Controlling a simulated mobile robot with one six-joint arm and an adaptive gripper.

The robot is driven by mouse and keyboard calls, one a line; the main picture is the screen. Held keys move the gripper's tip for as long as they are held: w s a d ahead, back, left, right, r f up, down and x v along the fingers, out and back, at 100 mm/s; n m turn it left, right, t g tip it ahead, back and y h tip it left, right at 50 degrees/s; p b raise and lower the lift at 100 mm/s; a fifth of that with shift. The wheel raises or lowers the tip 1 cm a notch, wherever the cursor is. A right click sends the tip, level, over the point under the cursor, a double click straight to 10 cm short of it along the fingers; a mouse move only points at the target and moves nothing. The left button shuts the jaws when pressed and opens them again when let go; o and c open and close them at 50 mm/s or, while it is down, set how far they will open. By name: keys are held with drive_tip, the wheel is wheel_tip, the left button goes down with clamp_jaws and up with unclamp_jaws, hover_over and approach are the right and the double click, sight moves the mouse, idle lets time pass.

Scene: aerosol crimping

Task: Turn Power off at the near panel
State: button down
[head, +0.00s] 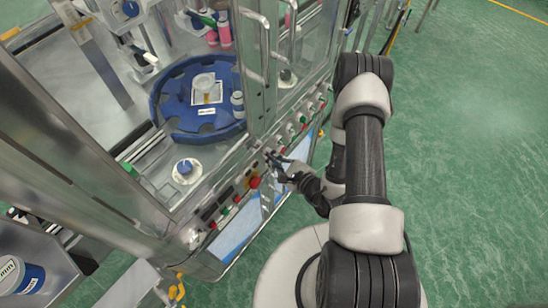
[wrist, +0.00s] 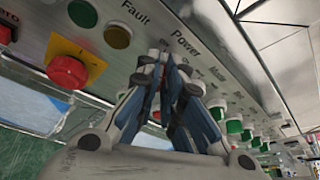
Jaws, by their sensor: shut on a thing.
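The near panel (head: 236,196) is a metal strip with several buttons, running along the machine's front edge in the head view. In the wrist view, the panel (wrist: 152,28) shows the printed label Power (wrist: 185,38). My gripper (head: 276,163) is at the panel. In the wrist view, my gripper (wrist: 167,62) has its fingertips together just below the Power label, shut on the Power switch. The fingers hide the switch, so I cannot tell which way it is turned.
A red emergency button (wrist: 66,73) on a yellow plate is left of my fingers. Green and amber lamps (wrist: 118,36) sit by the Fault label. Several green and red buttons (wrist: 234,126) follow on the right. Glass doors (head: 258,45) stand above the panel.

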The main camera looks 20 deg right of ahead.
idle(0.4)
drive_tip(key=c, duration=1.7)
unclamp_jaws()
wheel_tip(320, 180, up, 10)
drive_tip(key=shift+r, duration=0.1)
